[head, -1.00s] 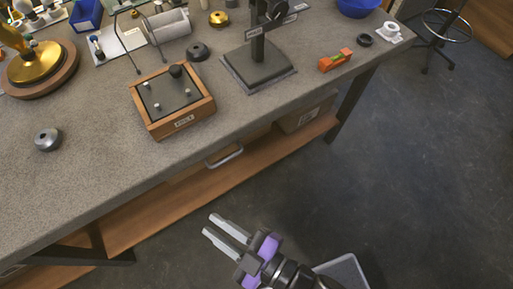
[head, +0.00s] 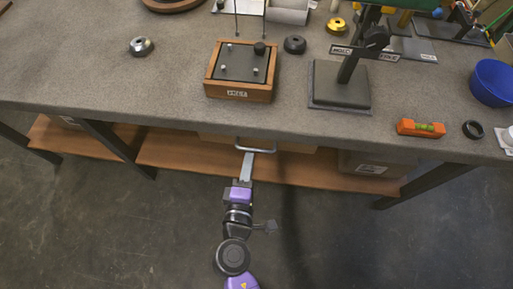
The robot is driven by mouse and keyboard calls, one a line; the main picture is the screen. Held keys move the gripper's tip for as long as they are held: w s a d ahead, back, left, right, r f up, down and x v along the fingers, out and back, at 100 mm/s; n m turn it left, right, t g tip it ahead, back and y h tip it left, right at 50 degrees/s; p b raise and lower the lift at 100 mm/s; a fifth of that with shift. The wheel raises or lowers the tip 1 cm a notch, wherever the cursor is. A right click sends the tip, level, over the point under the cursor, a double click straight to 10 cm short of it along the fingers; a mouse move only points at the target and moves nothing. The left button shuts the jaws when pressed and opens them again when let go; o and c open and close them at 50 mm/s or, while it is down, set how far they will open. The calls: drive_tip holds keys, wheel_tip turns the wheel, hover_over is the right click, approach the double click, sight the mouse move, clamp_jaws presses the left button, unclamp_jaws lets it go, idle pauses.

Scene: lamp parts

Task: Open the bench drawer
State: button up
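The bench drawer (head: 300,147) is under the bench top, and only a thin strip of its front shows below the edge. Its grey bar handle (head: 266,151) sticks out below the bench's front edge. My gripper (head: 246,158) points at the handle from the front, with its fingertips at the handle's left part. The fingers overlap in this view, so I cannot tell their gap or whether they touch the bar. How far the drawer is out is hidden by the bench top.
On the bench (head: 70,70) are a wooden-framed box (head: 240,93), a black stand (head: 340,88), an orange level (head: 420,128) and a blue bowl (head: 492,82). A wooden lower shelf (head: 190,153) and a storage box (head: 372,167) lie beneath. The floor in front is clear.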

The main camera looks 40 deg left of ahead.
sight(251, 148)
drive_tip(key=shift+x, duration=2.7)
drive_tip(key=shift+a, duration=0.1)
clamp_jaws()
